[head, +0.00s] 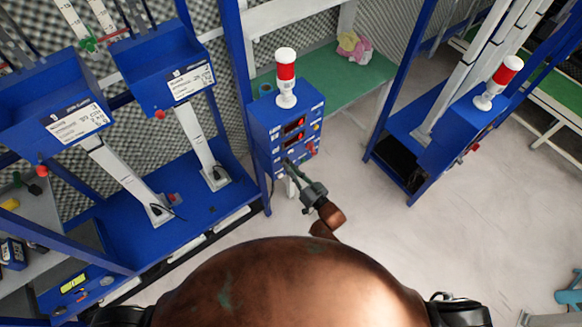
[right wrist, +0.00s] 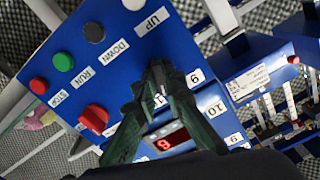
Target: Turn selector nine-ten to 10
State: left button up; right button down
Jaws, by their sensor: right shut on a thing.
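The blue control box (head: 262,115) stands in the middle of the head view, with its panel of buttons, displays and switches facing right and down. My right gripper (head: 291,167) reaches up to the lower left part of that panel. In the right wrist view my right gripper (right wrist: 160,75) is close against the blue panel (right wrist: 185,50), its fingers closed on a small part there, apparently the selector nine-ten. The fingers hide the knob, so its pointing cannot be told. My left gripper is out of view.
A red and white beacon (head: 286,78) tops the box. Bare floor (head: 330,200) lies to the right.

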jog(key=shift+m, duration=1)
jog(key=c, duration=2)
grip_release()
jog(key=v, duration=1.2)
